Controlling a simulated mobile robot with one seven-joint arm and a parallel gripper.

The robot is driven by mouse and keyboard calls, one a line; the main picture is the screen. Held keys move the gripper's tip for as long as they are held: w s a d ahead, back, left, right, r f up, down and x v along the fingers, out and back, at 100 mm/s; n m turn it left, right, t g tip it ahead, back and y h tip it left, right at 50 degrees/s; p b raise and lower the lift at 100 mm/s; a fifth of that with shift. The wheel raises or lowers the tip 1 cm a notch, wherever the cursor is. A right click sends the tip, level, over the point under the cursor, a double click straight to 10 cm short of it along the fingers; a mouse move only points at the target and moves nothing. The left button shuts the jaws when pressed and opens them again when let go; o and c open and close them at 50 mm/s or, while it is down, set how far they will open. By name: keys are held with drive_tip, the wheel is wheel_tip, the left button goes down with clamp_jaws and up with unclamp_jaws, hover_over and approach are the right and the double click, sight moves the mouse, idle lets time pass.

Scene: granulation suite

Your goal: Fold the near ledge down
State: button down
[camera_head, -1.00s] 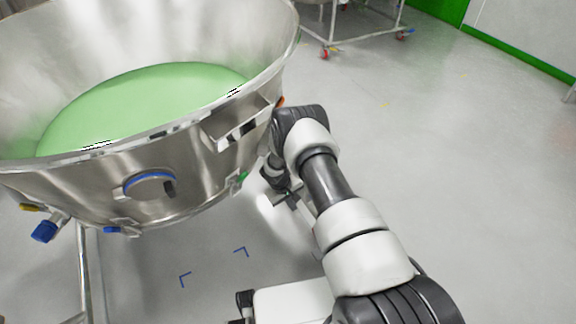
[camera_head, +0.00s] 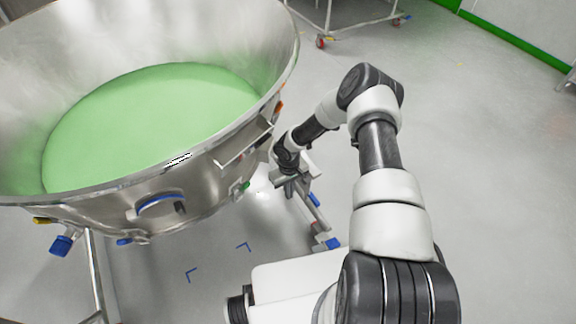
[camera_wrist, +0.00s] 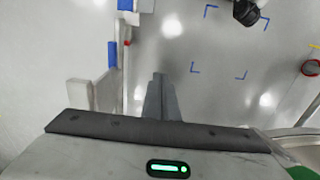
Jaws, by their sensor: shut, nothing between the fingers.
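A large steel bowl (camera_head: 80,197) with pale green contents fills the left of the head view. A narrow metal ledge (camera_head: 243,154) projects from its outer wall just below the rim, on the side facing my arm; its exact tilt is hard to tell. My gripper (camera_head: 288,188) is at the bowl's right side, below and right of the ledge, apart from it as far as I can see. In the wrist view my gripper (camera_wrist: 159,78) has its fingers together, empty, over bare floor. The ledge cannot be made out clearly in the wrist view.
A stand leg with blue parts (camera_head: 333,243) is close behind my gripper; a blue part (camera_wrist: 112,54) and pale plate show left of the fingers in the wrist view. A blue-handled fitting (camera_head: 160,203) juts from the bowl. Floor at right is clear.

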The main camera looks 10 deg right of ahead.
wheel_tip(320, 180, up, 12)
drive_tip(key=p, duration=0.1)
drive_tip(key=shift+a+r+p, duration=0.15)
drive_tip(key=shift+p, duration=0.25)
